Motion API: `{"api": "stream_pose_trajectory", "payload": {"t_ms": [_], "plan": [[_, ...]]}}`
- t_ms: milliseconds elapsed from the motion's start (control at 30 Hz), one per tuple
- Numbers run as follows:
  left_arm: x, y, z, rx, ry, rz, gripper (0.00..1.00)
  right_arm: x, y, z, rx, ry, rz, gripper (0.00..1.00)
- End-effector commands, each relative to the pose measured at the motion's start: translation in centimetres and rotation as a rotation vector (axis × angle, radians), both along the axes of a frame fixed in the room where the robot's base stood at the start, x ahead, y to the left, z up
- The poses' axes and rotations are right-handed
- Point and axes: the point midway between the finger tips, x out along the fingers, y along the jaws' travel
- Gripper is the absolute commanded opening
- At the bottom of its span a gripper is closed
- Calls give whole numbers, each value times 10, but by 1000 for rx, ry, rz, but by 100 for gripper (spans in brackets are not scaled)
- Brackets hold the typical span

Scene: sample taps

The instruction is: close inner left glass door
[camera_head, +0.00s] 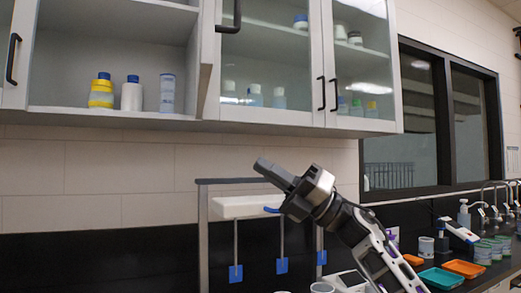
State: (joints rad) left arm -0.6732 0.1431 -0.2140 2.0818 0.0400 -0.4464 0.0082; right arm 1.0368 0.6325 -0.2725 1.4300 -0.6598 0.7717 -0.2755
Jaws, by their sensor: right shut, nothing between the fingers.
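The wall cabinet has an open bay on the left, with bottles on its shelf. A door (207,55) at the right side of this bay stands swung out toward me, seen nearly edge-on. Its black handle (237,14) is at the top of the view. I take this to be the inner left glass door. My right gripper (268,170) is shut and empty, below the cabinet and apart from the door, pointing up and left. My left gripper is not in view.
Closed glass doors (265,65) stand to the right of the open door. Yellow (101,94) and white (131,97) bottles stand in the open bay. Below are a white rack (240,208), orange (464,269) and green (441,279) trays, and taps (490,200). The tiled wall at left is clear.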

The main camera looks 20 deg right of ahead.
Motion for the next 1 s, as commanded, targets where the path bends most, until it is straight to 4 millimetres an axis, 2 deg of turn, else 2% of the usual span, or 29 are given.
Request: {"api": "stream_pose_trajectory", "payload": {"t_ms": [33, 100, 200, 300, 433, 567, 667, 1000], "plan": [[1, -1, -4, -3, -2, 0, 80, -18, -12, 39, -88, -124, -39, 0], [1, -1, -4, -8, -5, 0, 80, -41, -26, 77, -196, -254, -87, 0], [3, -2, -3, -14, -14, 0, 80, -75, -45, 119, -320, -398, -155, 0], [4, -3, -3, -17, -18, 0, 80, -101, -61, 146, -404, -490, -211, 0], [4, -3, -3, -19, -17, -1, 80, -121, -72, 162, -463, -549, -249, 0], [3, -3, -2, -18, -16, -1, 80, -124, -68, 169, -481, -565, -258, 0], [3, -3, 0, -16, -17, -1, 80, -120, -56, 174, -479, -565, -256, 0], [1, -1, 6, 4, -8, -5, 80, -99, 10, 198, -476, -565, -253, 0]]}}
